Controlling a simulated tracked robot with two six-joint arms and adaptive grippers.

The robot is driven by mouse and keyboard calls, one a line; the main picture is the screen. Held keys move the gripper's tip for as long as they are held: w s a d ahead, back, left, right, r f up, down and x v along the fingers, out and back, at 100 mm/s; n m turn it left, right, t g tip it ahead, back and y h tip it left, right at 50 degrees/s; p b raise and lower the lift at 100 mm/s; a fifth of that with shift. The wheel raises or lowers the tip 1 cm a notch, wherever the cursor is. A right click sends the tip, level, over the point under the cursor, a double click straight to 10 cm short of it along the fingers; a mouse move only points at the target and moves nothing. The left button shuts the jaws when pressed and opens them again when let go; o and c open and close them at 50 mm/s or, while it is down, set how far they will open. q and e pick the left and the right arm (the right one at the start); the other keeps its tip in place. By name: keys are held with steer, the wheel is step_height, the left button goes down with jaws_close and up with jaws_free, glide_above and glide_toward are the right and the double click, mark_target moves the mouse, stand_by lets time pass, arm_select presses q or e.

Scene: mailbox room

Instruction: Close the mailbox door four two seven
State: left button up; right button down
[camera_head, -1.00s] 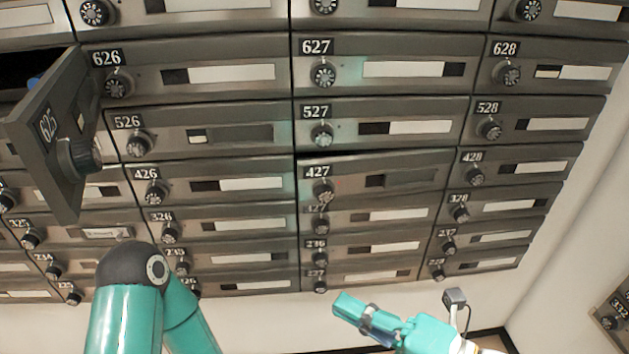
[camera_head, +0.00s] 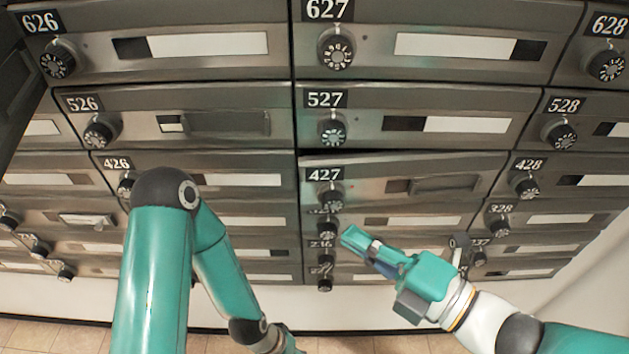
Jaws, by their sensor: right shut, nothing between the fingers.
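The mailbox door 427 (camera_head: 465,172) is in the middle right of the head view, with its number plate and a round black dial (camera_head: 331,196) at its left side. A dark gap shows along its top edge and it looks slightly ajar; how far is hard to tell. My right gripper (camera_head: 350,238) comes in from the lower right, shut and empty. In the picture its fingertips are below the dial of 427, over the lower row of boxes; I cannot tell whether they touch anything. My left arm comes down at the left, and its gripper is out of view.
Mailbox 527 (camera_head: 460,105) is directly above, with 426 (camera_head: 235,165) to the left and 428 (camera_head: 590,165) to the right. Their dials stick out. An open door (camera_head: 18,95) projects at the upper left edge. Tiled floor (camera_head: 50,335) shows below the boxes.

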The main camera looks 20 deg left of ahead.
mark_target(313, 193)
steer(key=p+x, duration=0.1)
steer(key=x, duration=0.2)
steer(key=w+p+x, duration=0.1)
steer(key=x, duration=0.3)
steer(key=w+d+p+x, duration=0.1)
steer(key=x, duration=0.2)
steer(key=shift+w+a+p, duration=0.1)
steer(key=shift+a+p, duration=0.1)
steer(key=shift+p, duration=0.2)
arm_select(q)
step_height(313, 193, up, 5)
steer(key=shift+f, duration=0.15)
arm_select(e)
steer(key=shift+w+a, duration=0.15)
steer(key=shift+w, duration=0.2)
